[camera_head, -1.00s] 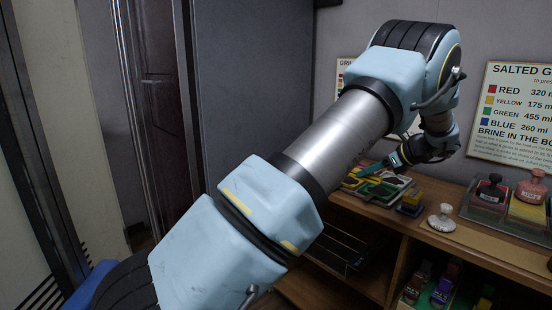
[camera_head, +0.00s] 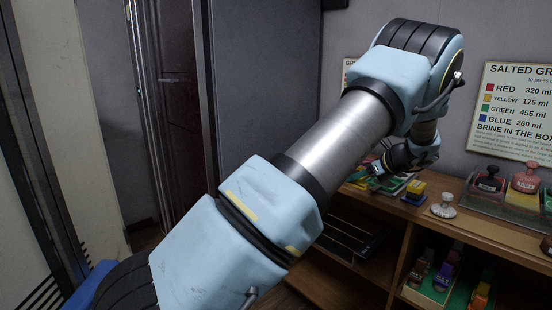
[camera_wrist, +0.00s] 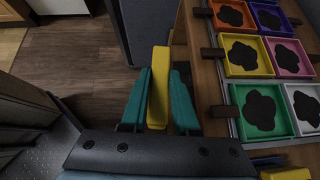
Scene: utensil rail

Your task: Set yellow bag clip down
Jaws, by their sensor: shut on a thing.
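My gripper (camera_wrist: 160,100) is shut on the yellow bag clip (camera_wrist: 158,82), with one teal finger on either side of it in the wrist view. The clip is a long yellow bar that sticks out past the fingertips. In the wrist view it shows in front of the wooden floor and beside the edge of the wooden counter. In the head view my gripper (camera_head: 375,168) is small and partly hidden by my arm, over the counter's left end. I cannot make out the clip there.
Several coloured trays (camera_wrist: 246,58) with dark shapes line the counter. Shelves lie below. A recipe poster (camera_head: 512,110) hangs behind.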

